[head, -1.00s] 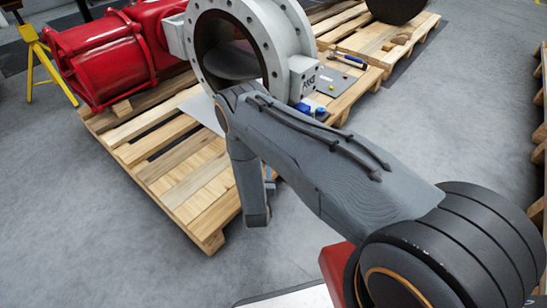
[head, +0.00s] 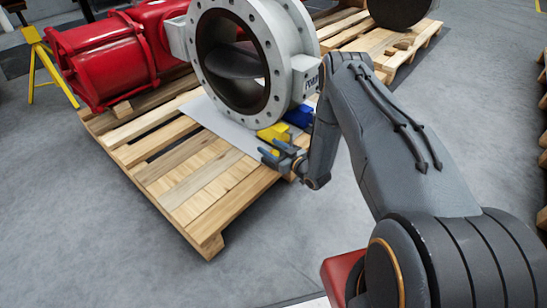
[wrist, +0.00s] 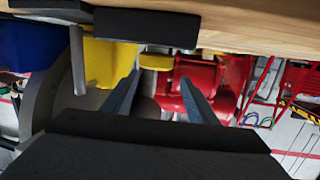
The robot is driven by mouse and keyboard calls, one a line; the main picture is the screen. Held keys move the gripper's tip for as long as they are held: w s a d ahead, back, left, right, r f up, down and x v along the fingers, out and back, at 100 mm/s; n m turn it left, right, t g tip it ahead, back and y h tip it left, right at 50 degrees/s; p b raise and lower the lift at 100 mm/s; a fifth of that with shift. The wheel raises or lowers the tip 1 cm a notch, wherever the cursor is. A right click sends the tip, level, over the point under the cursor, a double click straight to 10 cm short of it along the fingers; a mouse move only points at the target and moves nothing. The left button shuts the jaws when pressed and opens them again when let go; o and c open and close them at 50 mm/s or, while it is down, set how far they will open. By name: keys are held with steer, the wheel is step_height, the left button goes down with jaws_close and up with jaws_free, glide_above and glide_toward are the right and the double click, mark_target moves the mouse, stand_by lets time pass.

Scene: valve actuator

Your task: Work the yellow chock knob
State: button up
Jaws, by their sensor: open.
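The yellow chock (head: 273,132) sits on the pale plate under the large grey valve ring (head: 262,98). It also shows in the wrist view (wrist: 106,62), where a rounded yellow knob (wrist: 157,62) stands out to its right. My gripper (head: 268,155) is just in front of the chock, low by the pallet's near right edge. In the wrist view my gripper (wrist: 159,78) has its two fingers apart with nothing between them. The knob appears just past the fingertips, within the gap between them. I cannot tell whether either finger touches it.
A blue block (head: 300,116) is beside the yellow chock. A red actuator (head: 103,58) joins the valve's left side. The wooden pallet (head: 205,195) lies beneath; grey floor in front is free. The wrist picture is upside down, with wood at its top.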

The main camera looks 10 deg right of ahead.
mark_target(274, 152)
steer(key=s+d+f+y, duration=0.1)
steer(key=s+d, duration=0.1)
steer(key=s+d+f+n+y+b, duration=0.1)
steer(key=s+d, duration=0.1)
steer(key=s+d+f+n+y, duration=0.1)
steer(key=s+d, duration=0.1)
steer(key=shift+s+f, duration=0.15)
steer(key=shift+f, duration=0.15)
steer(key=shift+b+x, duration=1.45)
steer(key=shift+x, duration=2.35)
steer(key=shift+s+a+r, duration=0.1)
steer(key=shift+a, duration=0.05)
steer(key=c, duration=1.1)
steer(key=shift+o, duration=0.2)
steer(key=shift+a+r+m+t+h+p, duration=0.15)
steer(key=shift+m+t+h+p, duration=0.2)
steer(key=shift+p, duration=0.4)
steer(key=shift+m+t+h+p, duration=0.45)
steer(key=shift+m+h+p, duration=0.15)
steer(key=shift+h, duration=0.25)
steer(key=shift+m+t+h+p, duration=0.3)
steer(key=shift+m+h, duration=0.05)
steer(key=shift+h, duration=0.25)
